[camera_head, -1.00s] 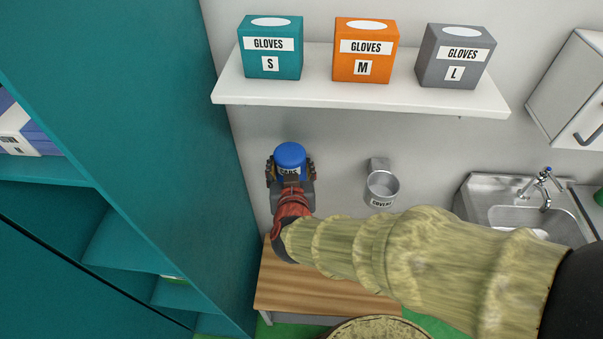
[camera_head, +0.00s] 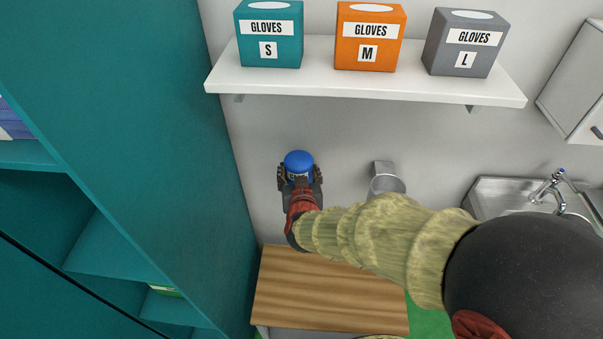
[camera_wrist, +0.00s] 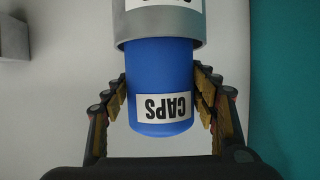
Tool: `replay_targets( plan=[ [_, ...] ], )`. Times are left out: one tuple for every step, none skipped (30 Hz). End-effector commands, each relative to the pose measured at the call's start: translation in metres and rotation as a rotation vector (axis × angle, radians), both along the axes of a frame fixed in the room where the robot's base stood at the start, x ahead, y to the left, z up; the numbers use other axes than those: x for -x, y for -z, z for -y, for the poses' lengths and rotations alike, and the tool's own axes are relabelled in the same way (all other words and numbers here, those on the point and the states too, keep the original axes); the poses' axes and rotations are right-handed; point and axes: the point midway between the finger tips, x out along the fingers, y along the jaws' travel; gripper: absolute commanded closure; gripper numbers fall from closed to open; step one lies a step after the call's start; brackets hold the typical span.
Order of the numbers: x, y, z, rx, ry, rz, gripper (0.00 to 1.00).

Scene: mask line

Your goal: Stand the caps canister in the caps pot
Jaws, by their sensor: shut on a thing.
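The caps canister (camera_head: 299,158) is blue with a white CAPS label, which reads upside down in the wrist view (camera_wrist: 162,106). My gripper (camera_head: 300,174) is shut on its sides, with one finger on each side in the wrist view (camera_wrist: 162,90). In the wrist view the canister's far end is inside the grey ring of the caps pot (camera_wrist: 160,28), whose own label is cut off by the top edge. How deep it sits cannot be told. In the head view the canister and gripper hide this pot.
A second grey wall pot (camera_head: 385,184) is to the right, partly behind my arm. A shelf (camera_head: 370,86) with glove boxes is above. A teal cabinet (camera_head: 130,130) stands close on the left. A wooden top (camera_head: 325,290) is below, and a sink (camera_head: 500,200) is at right.

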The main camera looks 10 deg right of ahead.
Motion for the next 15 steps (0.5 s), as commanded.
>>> replay_targets(
  plan=[
    [-0.001, -0.003, 0.000, -0.001, 0.000, 0.003, 0.71],
    [-0.001, -0.003, 0.000, -0.001, 0.000, 0.003, 0.71],
    [-0.001, -0.003, 0.000, -0.001, 0.000, 0.003, 0.71],
    [-0.001, -0.003, 0.000, -0.001, 0.000, 0.003, 0.71],
    [0.000, -0.003, 0.000, -0.001, 0.000, 0.003, 0.71],
    [-0.001, -0.002, 0.000, -0.001, 0.000, 0.002, 0.71],
    [0.000, -0.001, 0.000, -0.001, 0.000, 0.002, 0.71],
    [0.000, 0.000, 0.000, 0.000, 0.000, 0.002, 0.71],
    [0.000, 0.001, 0.000, 0.000, 0.000, 0.002, 0.71],
    [0.000, 0.002, 0.000, 0.000, 0.000, 0.002, 0.71],
    [0.000, 0.003, 0.000, 0.000, 0.000, 0.002, 0.71],
    [0.000, 0.004, 0.000, 0.000, 0.000, 0.002, 0.71],
    [0.000, 0.005, 0.000, 0.000, 0.000, 0.002, 0.71],
    [0.000, 0.006, 0.000, 0.000, 0.000, 0.002, 0.71],
    [0.000, 0.007, 0.000, 0.000, 0.000, 0.001, 0.71]
  ],
)
